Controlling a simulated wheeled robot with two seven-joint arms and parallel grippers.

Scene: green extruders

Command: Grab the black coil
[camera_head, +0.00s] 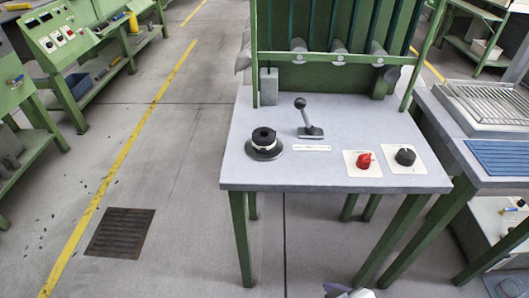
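The black coil (263,135) stands upright on the left part of the grey worktable. It is a short black cylinder with a dark hole in its top and a pale band around its lower part. It rests on a round, dark, disc-like base (264,153). Nothing touches it from above.
The grey worktable (330,172) has green legs. A black-knobbed lever (310,119) stands right of the coil. A red knob (364,160) and a black knob (405,156) sit further right. A green rack (335,75) rises behind. Open floor (190,150) lies left.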

